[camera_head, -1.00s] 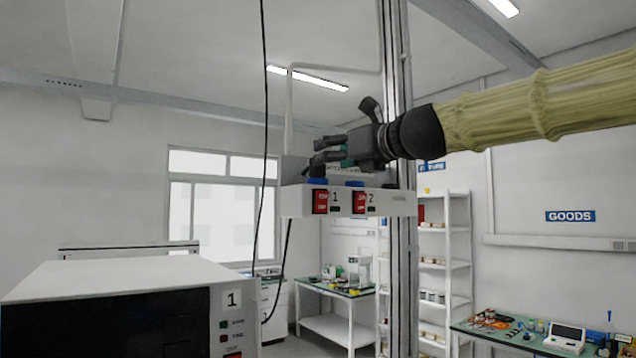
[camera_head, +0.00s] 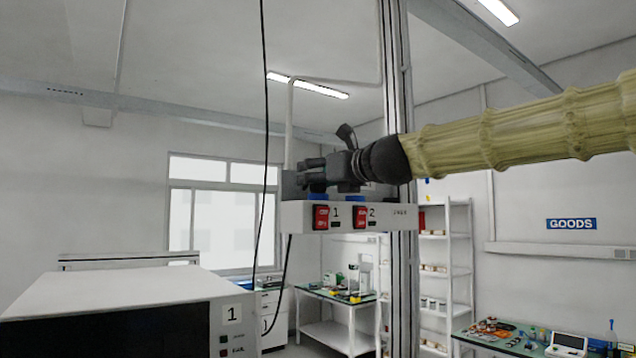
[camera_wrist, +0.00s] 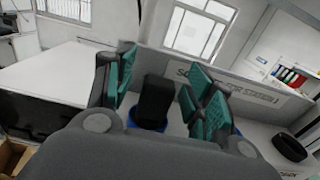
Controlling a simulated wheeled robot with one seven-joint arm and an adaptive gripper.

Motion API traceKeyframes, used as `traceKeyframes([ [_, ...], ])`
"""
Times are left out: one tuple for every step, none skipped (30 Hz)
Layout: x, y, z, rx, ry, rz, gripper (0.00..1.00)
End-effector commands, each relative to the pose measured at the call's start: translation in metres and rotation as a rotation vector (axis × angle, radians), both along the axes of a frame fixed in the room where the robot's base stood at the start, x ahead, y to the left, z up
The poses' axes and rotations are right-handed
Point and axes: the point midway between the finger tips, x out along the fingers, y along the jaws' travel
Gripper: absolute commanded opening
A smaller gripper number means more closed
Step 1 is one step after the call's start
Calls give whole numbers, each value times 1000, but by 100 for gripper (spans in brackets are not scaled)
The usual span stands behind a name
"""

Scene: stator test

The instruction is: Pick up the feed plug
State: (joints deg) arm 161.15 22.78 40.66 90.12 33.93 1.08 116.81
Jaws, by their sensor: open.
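The feed plug looks to be the black block (camera_wrist: 155,100) standing upright in a blue round socket (camera_wrist: 150,124) in the wrist view. My gripper (camera_wrist: 160,78) is open, with one green-padded finger on each side of the plug and visible gaps between. In the head view my gripper (camera_head: 312,175) is just above the left blue socket (camera_head: 318,196) on top of a white box (camera_head: 291,217). There the plug is hidden behind the fingers. Whether the fingertips touch the box cannot be told.
The white box has two red switches marked 1 and 2, and a second blue socket (camera_head: 355,197). A black round item (camera_wrist: 289,147) lies right of the plug. A metal column (camera_head: 399,100) stands close behind. A white cabinet (camera_head: 130,290) is at lower left, and a black cable hangs nearby.

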Motion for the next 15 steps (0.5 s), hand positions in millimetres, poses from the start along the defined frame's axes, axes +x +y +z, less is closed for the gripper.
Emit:
traceKeyframes([
  [1, 1, 0, 0, 0, 0, 54],
  [1, 1, 0, 0, 0, 0, 54],
  [1, 1, 0, 0, 0, 0, 54],
  [1, 1, 0, 0, 0, 0, 54],
  [1, 1, 0, 0, 0, 0, 54],
  [1, 1, 0, 0, 0, 0, 54],
  [1, 1, 0, 0, 0, 0, 54],
  [1, 1, 0, 0, 0, 0, 50],
  [1, 0, 0, 0, 0, 0, 43],
  [1, 0, 0, 0, 0, 0, 37],
  [1, 0, 0, 0, 0, 0, 32],
  [1, 0, 0, 0, 0, 0, 24],
  [1, 0, 0, 0, 0, 0, 19],
  [0, 0, 0, 0, 0, 0, 14],
  [0, 0, 0, 0, 0, 0, 6],
])
